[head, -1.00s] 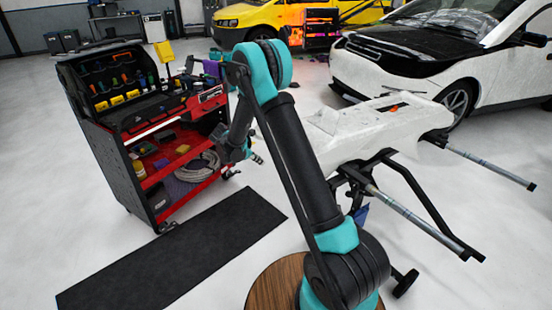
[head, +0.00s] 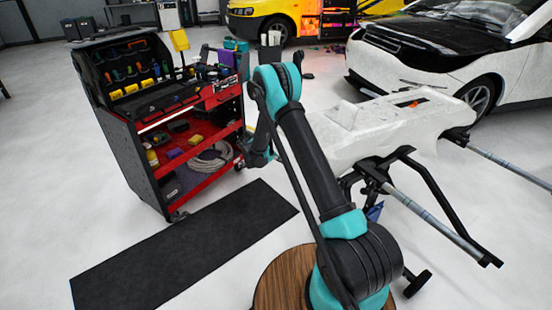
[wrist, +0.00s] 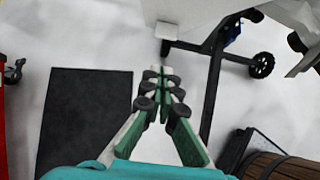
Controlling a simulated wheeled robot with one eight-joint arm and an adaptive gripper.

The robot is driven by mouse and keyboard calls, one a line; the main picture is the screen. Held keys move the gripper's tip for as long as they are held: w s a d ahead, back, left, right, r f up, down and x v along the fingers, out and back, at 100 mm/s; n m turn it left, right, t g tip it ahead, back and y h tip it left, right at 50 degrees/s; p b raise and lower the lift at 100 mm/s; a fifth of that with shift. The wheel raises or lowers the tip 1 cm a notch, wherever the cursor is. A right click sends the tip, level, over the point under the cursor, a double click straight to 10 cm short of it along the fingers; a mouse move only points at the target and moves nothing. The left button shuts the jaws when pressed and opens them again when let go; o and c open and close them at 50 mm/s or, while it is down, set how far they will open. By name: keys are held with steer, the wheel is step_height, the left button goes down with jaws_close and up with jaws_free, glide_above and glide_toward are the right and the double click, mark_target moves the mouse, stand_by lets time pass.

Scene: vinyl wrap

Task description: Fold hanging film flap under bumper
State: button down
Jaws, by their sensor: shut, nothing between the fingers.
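The bumper (head: 385,128), covered in white film, rests on a black wheeled stand (head: 425,205) right of my arm in the head view. In the wrist view the bumper's white underside (wrist: 180,12) shows along the top edge. A white flap of film (wrist: 300,25) hangs at the top right there. My gripper (wrist: 163,72) is shut and empty, its fingertips together over the floor, below the bumper's edge in the picture and apart from it.
A red and black tool cart (head: 165,150) stands on the left. A black mat (head: 190,250) lies on the floor; it also shows in the wrist view (wrist: 80,115). Metal stand legs (head: 430,215) jut out right. A white-wrapped car (head: 440,65) stands behind.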

steer(key=shift+w+d+r, duration=0.1)
steer(key=shift+w+d, duration=0.3)
steer(key=shift+d, duration=0.4)
steer(key=shift+w+d, duration=0.4)
steer(key=shift+d, duration=0.4)
